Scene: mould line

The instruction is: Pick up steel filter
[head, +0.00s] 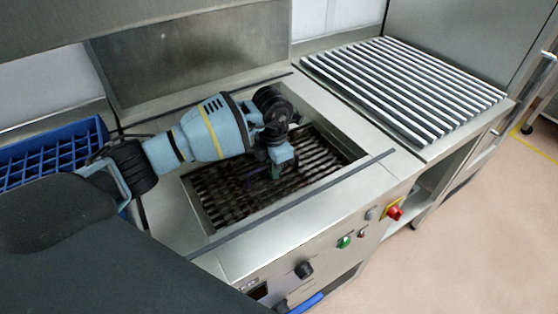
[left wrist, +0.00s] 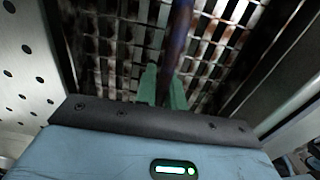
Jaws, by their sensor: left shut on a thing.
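A steel grid (head: 225,190), which looks like the steel filter, lies in the recessed well of the steel counter, with dark brown patches on it. In the left wrist view its lattice (left wrist: 110,45) fills the upper middle. My left gripper (head: 276,172) reaches down into the well over the grid. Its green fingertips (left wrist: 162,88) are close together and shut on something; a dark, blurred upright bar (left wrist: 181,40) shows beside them. What exactly is between the fingers is hard to see. My right gripper is not in view.
The well's steel rim (head: 345,175) surrounds the grid closely. A slatted rack (head: 405,85) is on the counter at the right. A blue crate (head: 60,150) stands at the left. Knobs and a red switch (head: 395,212) are on the front panel. Open floor lies at the right.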

